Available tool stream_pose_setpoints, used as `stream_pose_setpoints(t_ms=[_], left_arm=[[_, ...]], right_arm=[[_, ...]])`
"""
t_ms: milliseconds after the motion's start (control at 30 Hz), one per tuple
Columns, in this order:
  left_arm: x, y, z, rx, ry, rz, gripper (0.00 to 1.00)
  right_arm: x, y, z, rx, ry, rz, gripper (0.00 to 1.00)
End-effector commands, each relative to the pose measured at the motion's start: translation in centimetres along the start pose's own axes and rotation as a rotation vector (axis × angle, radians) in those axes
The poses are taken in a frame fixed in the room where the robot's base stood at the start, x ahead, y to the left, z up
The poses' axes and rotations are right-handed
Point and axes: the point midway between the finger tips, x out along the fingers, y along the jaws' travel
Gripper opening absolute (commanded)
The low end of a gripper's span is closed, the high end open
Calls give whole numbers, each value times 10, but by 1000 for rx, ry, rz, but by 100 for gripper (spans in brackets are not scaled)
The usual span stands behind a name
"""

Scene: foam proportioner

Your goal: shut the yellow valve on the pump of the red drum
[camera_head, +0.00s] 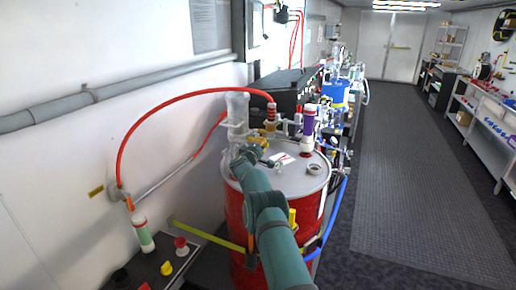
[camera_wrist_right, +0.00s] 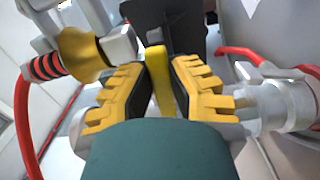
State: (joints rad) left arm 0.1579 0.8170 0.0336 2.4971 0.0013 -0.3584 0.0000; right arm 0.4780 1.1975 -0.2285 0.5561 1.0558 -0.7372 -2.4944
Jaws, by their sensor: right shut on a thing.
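The red drum (camera_head: 234,215) stands in the middle of the head view, with a pale lid (camera_head: 311,186). A whitish pump (camera_head: 237,110) rises at the back left of the lid. My right arm reaches over the drum, and its gripper (camera_head: 250,153) is at the pump, largely hidden by the arm. In the right wrist view my right gripper (camera_wrist_right: 160,75) is shut on a flat yellow valve lever (camera_wrist_right: 160,85) between its black pads. A rounder yellow fitting (camera_wrist_right: 82,54) sits to the left, beside a red-and-black striped part. My left gripper is not in view.
A red hose (camera_head: 165,105) arches from the wall to a fitting above the drum. A blue drum (camera_head: 334,93) and other equipment stand behind. A blue hose (camera_head: 334,215) runs down the drum's right side. The floor aisle (camera_head: 400,180) on the right is clear.

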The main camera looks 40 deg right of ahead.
Motion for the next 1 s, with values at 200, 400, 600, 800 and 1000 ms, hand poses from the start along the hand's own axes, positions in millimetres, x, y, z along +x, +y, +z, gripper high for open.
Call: stream_pose_setpoints(t_ms=[200, 400, 600, 800, 1000], left_arm=[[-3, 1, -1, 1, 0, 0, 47], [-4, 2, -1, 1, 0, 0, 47], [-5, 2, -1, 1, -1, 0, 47], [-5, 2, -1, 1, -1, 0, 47], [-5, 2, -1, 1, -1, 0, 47]], right_arm=[[5, 7, 2, -66, -1, 4, 0], [7, 8, 3, -103, -1, 2, 0], [8, 9, 3, -116, -1, 3, 0], [8, 9, 3, -116, -1, 3, 0], [8, 9, 3, -116, -1, 3, 33]])
